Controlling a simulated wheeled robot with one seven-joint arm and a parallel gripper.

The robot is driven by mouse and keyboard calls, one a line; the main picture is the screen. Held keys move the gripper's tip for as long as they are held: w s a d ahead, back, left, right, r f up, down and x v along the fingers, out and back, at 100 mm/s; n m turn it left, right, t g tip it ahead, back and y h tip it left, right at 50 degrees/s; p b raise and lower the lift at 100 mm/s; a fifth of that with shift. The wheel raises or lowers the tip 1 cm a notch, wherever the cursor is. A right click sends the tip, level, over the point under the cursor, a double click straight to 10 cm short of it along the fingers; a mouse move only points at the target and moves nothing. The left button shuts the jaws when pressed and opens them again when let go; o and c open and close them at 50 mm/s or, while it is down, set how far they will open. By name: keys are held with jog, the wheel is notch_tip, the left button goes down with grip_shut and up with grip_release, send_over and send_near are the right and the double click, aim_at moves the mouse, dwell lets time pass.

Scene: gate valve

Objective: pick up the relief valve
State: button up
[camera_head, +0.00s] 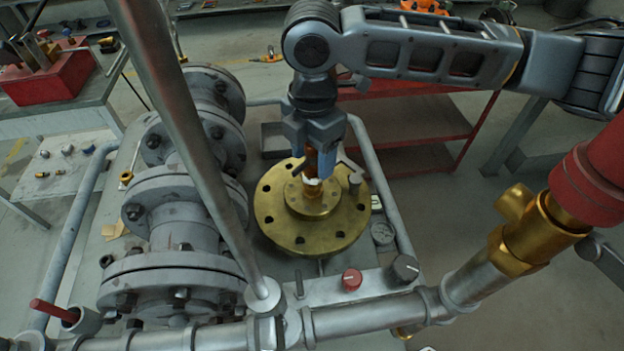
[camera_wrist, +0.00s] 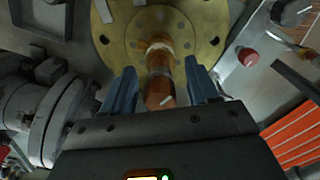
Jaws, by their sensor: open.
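The relief valve looks to be the copper-brown cylindrical fitting (camera_wrist: 160,66) with a pale band, standing on the centre of a round brass flange (camera_wrist: 108,52). In the head view only a small part of the fitting (camera_head: 311,172) shows below my gripper, beside the fingers, and the brass flange (camera_head: 270,225) lies under it. My gripper (camera_wrist: 160,85) is open, with one blue finger on each side of the fitting. Gaps show between the fitting and both fingers in the wrist view. In the head view my gripper (camera_head: 318,160) is above the flange's middle, pointing down.
A grey flanged pipe run (camera_head: 178,225) stands left of the flange. A slanting steel pipe (camera_head: 190,130) crosses in front. A red knob (camera_head: 351,279), a black knob (camera_head: 405,268) and a gauge (camera_head: 383,233) sit at the near right. A red-shelved cart (camera_head: 425,120) stands behind.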

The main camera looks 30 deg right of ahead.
jog(key=shift+f, duration=0.1)
grip_shut()
dwell(0.5)
dwell(0.8)
